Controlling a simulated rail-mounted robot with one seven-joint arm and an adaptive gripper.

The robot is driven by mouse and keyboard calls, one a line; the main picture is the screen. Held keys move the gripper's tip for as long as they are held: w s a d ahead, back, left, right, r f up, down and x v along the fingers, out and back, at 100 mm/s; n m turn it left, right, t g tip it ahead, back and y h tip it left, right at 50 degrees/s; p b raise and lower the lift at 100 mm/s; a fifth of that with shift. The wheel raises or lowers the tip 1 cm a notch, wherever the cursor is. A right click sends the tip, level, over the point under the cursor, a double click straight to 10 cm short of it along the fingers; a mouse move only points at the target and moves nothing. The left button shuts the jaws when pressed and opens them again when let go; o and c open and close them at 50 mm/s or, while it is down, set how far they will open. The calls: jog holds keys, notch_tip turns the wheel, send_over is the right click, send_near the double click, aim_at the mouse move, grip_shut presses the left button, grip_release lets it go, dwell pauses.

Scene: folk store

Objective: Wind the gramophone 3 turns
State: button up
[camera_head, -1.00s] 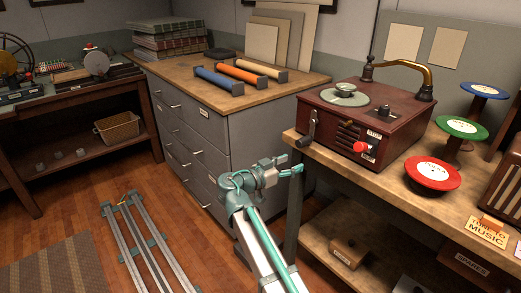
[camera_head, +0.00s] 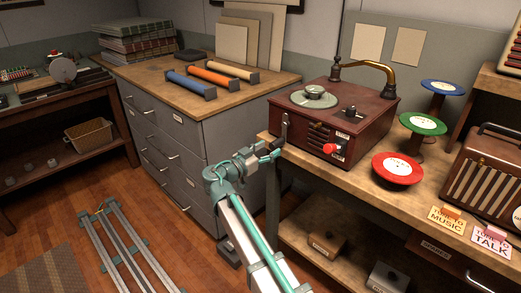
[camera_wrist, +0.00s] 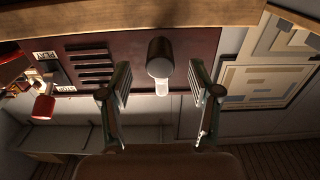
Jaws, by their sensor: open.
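The gramophone (camera_head: 312,127) is a dark red wooden box with a round turntable (camera_head: 314,96) and a brass arm on top, standing at the left end of the bench. Its dark crank (camera_head: 285,128) sticks out at the box's left front corner. In the wrist view the crank's rounded handle (camera_wrist: 160,58) lies ahead, between the two fingers, in front of the slotted red panel. My gripper (camera_wrist: 158,84) is open, with nothing clamped. In the head view my gripper (camera_head: 277,148) is just below and left of the crank; contact cannot be told.
A red knob (camera_head: 330,148) sits on the gramophone's front. Red (camera_head: 398,168), green (camera_head: 423,124) and blue (camera_head: 443,88) disc stands and a radio (camera_head: 492,175) are to the right. A grey drawer cabinet (camera_head: 190,135) stands left.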

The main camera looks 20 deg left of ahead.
aim_at(272, 147)
jog(key=p+x, duration=0.2)
jog(key=x, duration=0.2)
jog(key=shift+r, duration=0.15)
jog(key=shift+b, duration=0.35)
jog(key=shift+w+b, duration=0.1)
jog(key=shift+b, duration=0.45)
jog(key=c, duration=0.9)
jog(key=shift+c, duration=0.3)
